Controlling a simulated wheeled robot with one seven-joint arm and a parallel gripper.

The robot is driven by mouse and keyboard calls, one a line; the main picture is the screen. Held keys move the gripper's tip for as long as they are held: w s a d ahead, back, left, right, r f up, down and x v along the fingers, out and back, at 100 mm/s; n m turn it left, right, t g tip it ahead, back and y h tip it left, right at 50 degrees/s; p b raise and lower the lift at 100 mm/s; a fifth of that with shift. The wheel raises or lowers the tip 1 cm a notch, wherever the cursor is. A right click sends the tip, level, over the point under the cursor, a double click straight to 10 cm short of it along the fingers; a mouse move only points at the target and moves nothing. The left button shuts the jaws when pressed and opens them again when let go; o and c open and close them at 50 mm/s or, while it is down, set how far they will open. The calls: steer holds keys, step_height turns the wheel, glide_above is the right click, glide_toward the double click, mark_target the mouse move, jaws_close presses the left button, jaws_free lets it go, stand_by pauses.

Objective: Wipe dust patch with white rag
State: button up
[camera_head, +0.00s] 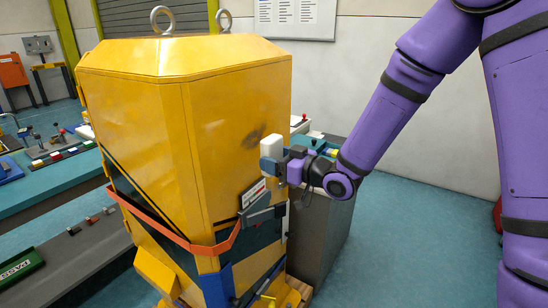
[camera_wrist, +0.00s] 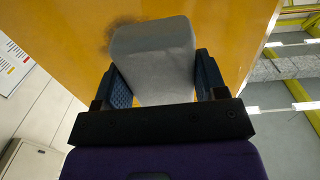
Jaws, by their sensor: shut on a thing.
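The white rag is a pale block (camera_head: 271,147) held at the end of my arm in the head view. It also fills the middle of the wrist view (camera_wrist: 153,60), between my two fingers. My gripper (camera_head: 272,160) is shut on the rag, in front of the yellow cabinet's right-hand face. The dust patch (camera_head: 253,137) is a dark smudge on that yellow face, just left of and above the rag. In the wrist view the patch (camera_wrist: 122,32) shows at the rag's upper left edge, partly hidden behind it. I cannot tell whether the rag touches the panel.
The yellow cabinet (camera_head: 140,110) has lifting rings on top, an orange-red bar (camera_head: 180,238) and a grey lever (camera_head: 262,214) below the rag. A grey cabinet (camera_head: 322,235) stands close on the right. Benches with small parts lie left. Blue floor is free at lower right.

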mark_target(240, 146)
steer(key=shift+s+a+r+y, duration=0.35)
steer(key=shift+a+r+y, duration=0.05)
steer(key=shift+r, duration=0.15)
steer(key=shift+x, duration=2.9)
steer(key=shift+x, duration=1)
steer(key=shift+f, duration=0.1)
steer(key=shift+w+d, duration=1.4)
steer(key=shift+w, duration=0.4)
steer(key=shift+w+d, duration=1.45)
steer(key=shift+w, duration=0.4)
steer(key=shift+w+d, duration=1.4)
steer(key=shift+w, duration=0.4)
steer(key=shift+s+a, duration=0.1)
steer(key=shift+s, duration=0.05)
steer(key=shift+s+a, duration=0.5)
steer(key=shift+s, duration=0.15)
steer(key=shift+s+a, duration=0.45)
steer(key=shift+s, duration=0.25)
steer(key=shift+s+a, duration=1.1)
steer(key=shift+s, duration=0.2)
steer(key=shift+s+a, duration=1.1)
steer(key=shift+s, duration=0.25)
steer(key=shift+s+a, duration=1.1)
steer(key=shift+s, duration=0.2)
